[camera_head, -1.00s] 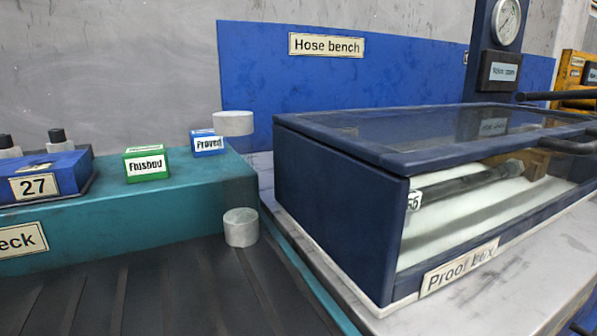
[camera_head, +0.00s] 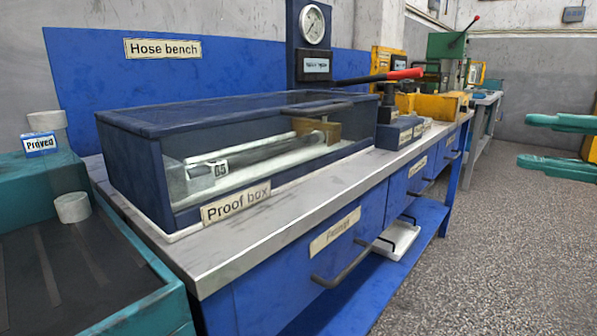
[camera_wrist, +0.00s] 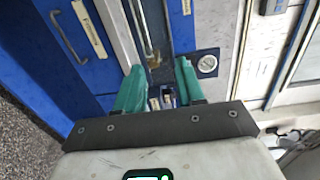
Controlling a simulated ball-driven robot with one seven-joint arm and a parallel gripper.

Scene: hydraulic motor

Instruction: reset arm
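My gripper (camera_head: 524,141) shows at the right edge of the head view as two teal fingers, one above the other with a wide gap. They are apart from the bench, over the speckled floor. In the wrist view my gripper (camera_wrist: 160,66) has its two teal fingers spread, with nothing held between them. The bench lies beyond the fingertips. The rest of my arm is out of the head view.
The blue hose bench (camera_head: 285,225) runs along the wall, carrying the closed proof box (camera_head: 130,160) with a hose inside. A red-tipped lever (camera_head: 405,74) sticks out above the bench. The floor (camera_head: 500,260) at right is clear.

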